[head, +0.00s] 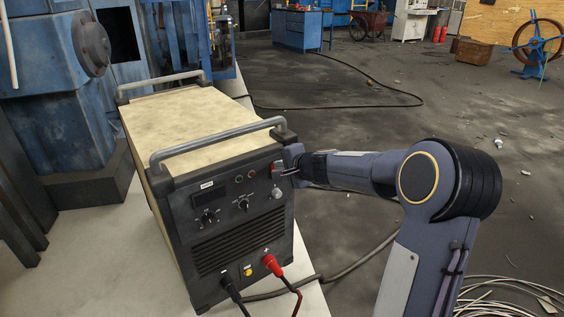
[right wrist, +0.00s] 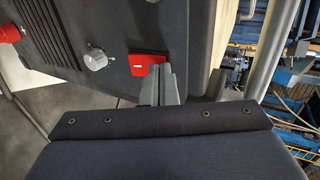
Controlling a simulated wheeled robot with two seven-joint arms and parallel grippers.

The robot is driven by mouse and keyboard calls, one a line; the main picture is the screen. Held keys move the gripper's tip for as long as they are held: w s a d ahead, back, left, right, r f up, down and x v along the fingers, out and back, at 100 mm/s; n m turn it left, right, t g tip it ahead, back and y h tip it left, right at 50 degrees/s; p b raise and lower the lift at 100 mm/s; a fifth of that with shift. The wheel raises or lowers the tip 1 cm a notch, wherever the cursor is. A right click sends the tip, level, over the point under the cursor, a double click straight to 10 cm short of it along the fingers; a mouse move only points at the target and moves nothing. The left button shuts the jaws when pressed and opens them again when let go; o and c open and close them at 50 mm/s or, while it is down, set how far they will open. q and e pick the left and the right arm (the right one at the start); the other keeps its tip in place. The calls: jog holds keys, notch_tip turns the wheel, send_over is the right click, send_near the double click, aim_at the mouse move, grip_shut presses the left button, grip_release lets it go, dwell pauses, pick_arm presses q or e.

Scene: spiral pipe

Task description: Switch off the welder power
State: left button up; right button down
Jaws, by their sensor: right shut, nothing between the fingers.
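The welder (head: 215,225) is a dark box with a worn pale top, standing on a light table. Its red power switch (head: 276,168) is at the upper right of the front panel, partly hidden by my right gripper (head: 287,173). In the right wrist view the red switch (right wrist: 147,66) shows beside the tips of my shut, empty right gripper (right wrist: 163,72). The fingertips overlap the switch's edge in the picture; I cannot tell whether they touch it. The switch's on or off position is not clear. My left gripper is not in view.
The front panel also carries several knobs, among them a grey knob (right wrist: 96,60), and a red cable plug (head: 271,264). Metal handles (head: 215,143) cross the welder's top. A blue machine (head: 55,110) stands at left. The floor at right is mostly open, with cables lying on it.

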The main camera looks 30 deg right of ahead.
jog(key=shift+r+p, duration=0.7)
jog(key=shift+r, duration=0.1)
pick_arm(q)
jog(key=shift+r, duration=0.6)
pick_arm(e)
jog(key=shift+s, duration=0.1)
